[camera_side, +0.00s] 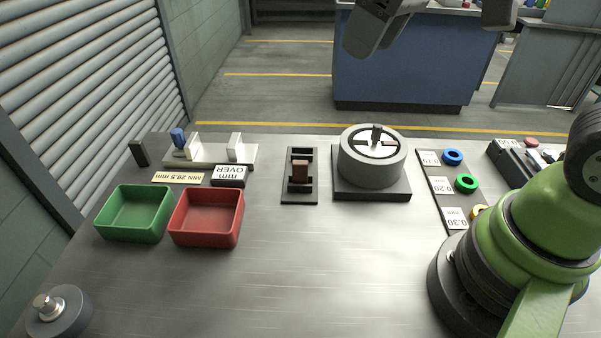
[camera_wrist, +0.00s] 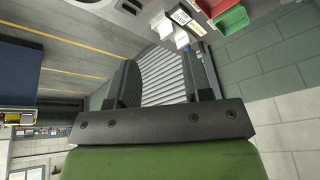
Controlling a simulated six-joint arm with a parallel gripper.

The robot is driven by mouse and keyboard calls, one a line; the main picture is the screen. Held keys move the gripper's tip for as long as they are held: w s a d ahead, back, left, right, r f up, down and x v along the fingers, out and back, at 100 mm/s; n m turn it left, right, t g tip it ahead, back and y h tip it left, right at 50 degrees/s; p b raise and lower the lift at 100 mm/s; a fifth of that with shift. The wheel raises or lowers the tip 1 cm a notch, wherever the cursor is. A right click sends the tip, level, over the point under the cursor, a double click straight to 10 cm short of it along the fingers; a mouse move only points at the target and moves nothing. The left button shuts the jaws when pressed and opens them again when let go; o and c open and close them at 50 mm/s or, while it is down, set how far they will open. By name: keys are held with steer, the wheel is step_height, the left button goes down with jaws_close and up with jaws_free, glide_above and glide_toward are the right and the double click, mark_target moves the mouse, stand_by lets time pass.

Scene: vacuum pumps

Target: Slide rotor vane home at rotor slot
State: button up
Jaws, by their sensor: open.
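The rotor (camera_side: 388,143) is a pale disc with dark slots, seated in a round grey pump housing (camera_side: 372,172) on a dark square base. A small dark piece stands upright at its top; I cannot tell whether it is a shaft or a vane. A brown block (camera_side: 300,170), likely the rotor vane, sits in a dark holder (camera_side: 299,197) left of the housing. My gripper (camera_side: 430,28) is high above and beyond the bench, well away from both. In the wrist view my gripper (camera_wrist: 161,78) has its two dark fingers apart, with nothing between them.
Green (camera_side: 133,214) and red (camera_side: 207,218) trays stand at left, also in the wrist view. Behind them are a pale gauge fixture (camera_side: 210,155) and labels. Coloured rings (camera_side: 466,183) lie right of the housing, near my arm. The bench's front middle is clear.

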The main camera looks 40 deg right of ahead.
steer(key=w+a+f+n+g+h, duration=0.1)
steer(key=w+a+f+n+g, duration=0.15)
steer(key=w+f+n, duration=0.45)
steer(key=g, duration=0.1)
glide_toward(300, 162)
steer(key=shift+a+f, duration=0.15)
steer(key=shift+a, duration=0.4)
step_height(300, 162, down, 4)
steer(key=shift+f, duration=0.2)
steer(key=f, duration=0.5)
steer(key=shift+w+d+f, duration=0.15)
steer(key=shift+d+f, duration=0.25)
steer(key=shift+c, duration=0.3)
jaws_close()
